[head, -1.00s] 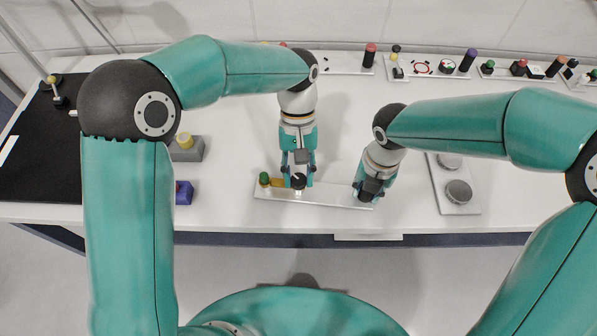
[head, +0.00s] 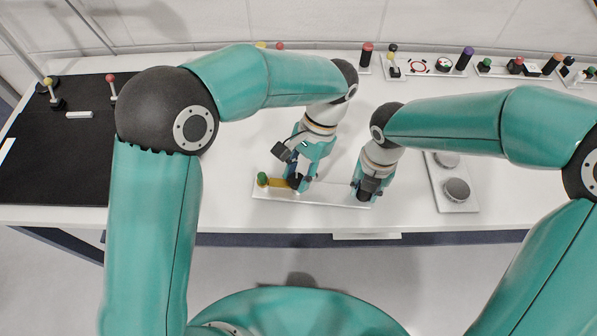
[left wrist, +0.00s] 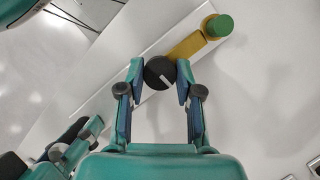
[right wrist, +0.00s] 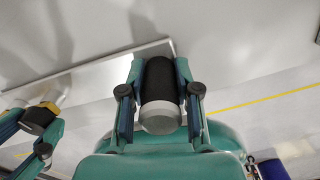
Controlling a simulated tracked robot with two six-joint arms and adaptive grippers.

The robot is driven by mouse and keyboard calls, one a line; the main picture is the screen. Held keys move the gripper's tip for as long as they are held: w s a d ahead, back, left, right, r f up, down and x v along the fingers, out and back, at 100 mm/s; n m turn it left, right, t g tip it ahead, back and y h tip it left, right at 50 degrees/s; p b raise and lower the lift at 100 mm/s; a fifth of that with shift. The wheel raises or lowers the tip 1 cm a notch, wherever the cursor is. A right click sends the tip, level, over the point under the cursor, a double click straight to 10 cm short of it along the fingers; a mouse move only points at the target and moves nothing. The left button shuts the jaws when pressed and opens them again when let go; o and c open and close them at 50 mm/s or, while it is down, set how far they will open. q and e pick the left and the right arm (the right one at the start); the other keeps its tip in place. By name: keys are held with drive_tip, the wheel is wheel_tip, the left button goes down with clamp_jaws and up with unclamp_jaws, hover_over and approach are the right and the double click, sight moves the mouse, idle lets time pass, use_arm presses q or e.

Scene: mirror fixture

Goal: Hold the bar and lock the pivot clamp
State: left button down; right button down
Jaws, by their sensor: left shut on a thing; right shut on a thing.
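A white fixture plate (head: 325,198) lies near the table's front edge. A yellow bar (head: 277,183) with a green knob (head: 262,178) at its end sits on the plate's left part. In the left wrist view the bar (left wrist: 187,46) runs from under a round black clamp knob (left wrist: 160,73) with a white line. My left gripper (head: 297,182) is shut on this knob, one finger on each side. My right gripper (head: 367,190) is at the plate's right end. In the right wrist view it is shut on a black grip with a pale grey end (right wrist: 160,118).
A grey plate with round discs (head: 457,188) lies right of my right gripper. Several small fixtures with knobs and pegs (head: 466,60) line the back edge. A black mat (head: 60,150) covers the table's left side. The table behind the grippers is clear.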

use_arm(q)
drive_tip(key=shift+m, duration=0.5)
drive_tip(key=c, duration=0.8)
unclamp_jaws()
drive_tip(key=shift+o, duration=0.2)
drive_tip(key=v, duration=1.2)
drive_tip(key=shift+d+y, duration=0.25)
drive_tip(key=shift+y, duration=0.05)
drive_tip(key=shift+s, duration=0.15)
use_arm(e)
drive_tip(key=c, duration=0.7)
unclamp_jaws()
drive_tip(key=shift+c, duration=0.2)
